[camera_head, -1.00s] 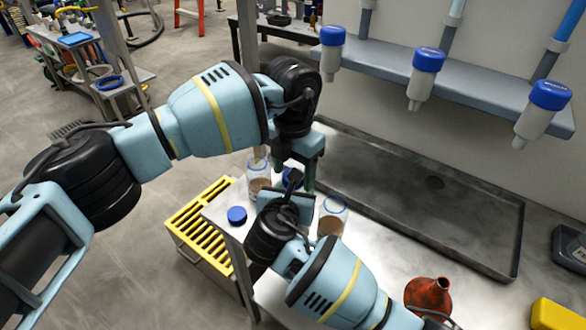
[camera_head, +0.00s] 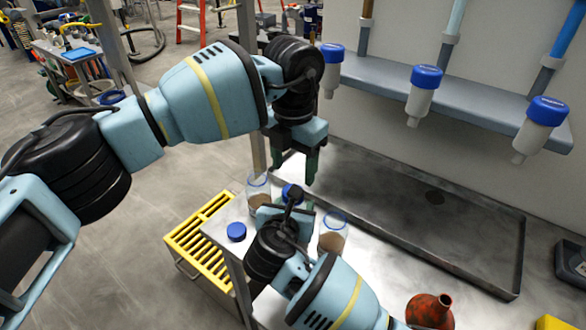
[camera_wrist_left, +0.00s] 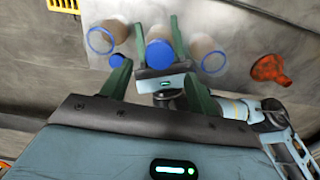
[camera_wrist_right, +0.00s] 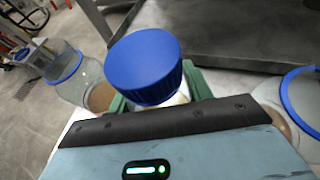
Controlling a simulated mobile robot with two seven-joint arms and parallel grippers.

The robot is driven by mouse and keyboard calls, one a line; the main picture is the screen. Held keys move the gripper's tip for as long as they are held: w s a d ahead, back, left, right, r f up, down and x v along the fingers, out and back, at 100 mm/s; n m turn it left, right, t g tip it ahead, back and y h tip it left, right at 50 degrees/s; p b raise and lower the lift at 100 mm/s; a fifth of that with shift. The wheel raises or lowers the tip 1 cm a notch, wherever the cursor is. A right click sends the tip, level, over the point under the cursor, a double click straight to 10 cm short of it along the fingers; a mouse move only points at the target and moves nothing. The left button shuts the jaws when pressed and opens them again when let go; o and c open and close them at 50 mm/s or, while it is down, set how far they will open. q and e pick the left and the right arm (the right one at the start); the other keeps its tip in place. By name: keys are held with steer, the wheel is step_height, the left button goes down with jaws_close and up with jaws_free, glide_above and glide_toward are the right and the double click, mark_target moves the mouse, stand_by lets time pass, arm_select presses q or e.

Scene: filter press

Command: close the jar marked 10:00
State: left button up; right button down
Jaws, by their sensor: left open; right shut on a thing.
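My right gripper (camera_head: 287,207) is shut on a glass jar that wears a blue lid (camera_wrist_right: 143,65); this lid also shows in the left wrist view (camera_wrist_left: 160,52). My left gripper (camera_head: 295,168) is open and empty, above that lid and apart from it. An open jar (camera_head: 258,195) with brown contents stands to the left of the held jar. Another open jar (camera_head: 332,236) stands to its right. A loose blue lid (camera_head: 236,232) lies on the bench near the left open jar. I cannot read a time mark on any jar.
A red funnel (camera_head: 429,310) stands on the bench at the front right. A shallow metal tray (camera_head: 420,215) lies along the wall. Blue-capped bottles (camera_head: 424,92) hang from a shelf above it. A yellow slatted rack (camera_head: 200,240) is beside the bench's left end.

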arm_select(q)
step_height(320, 180, up, 2)
steer(key=shift+r, duration=0.1)
steer(key=shift+f, duration=0.2)
steer(key=shift+f, duration=3.9)
steer(key=c, duration=0.9)
steer(key=o, duration=0.9)
steer(key=shift+o, duration=0.2)
steer(key=shift+r, duration=0.15)
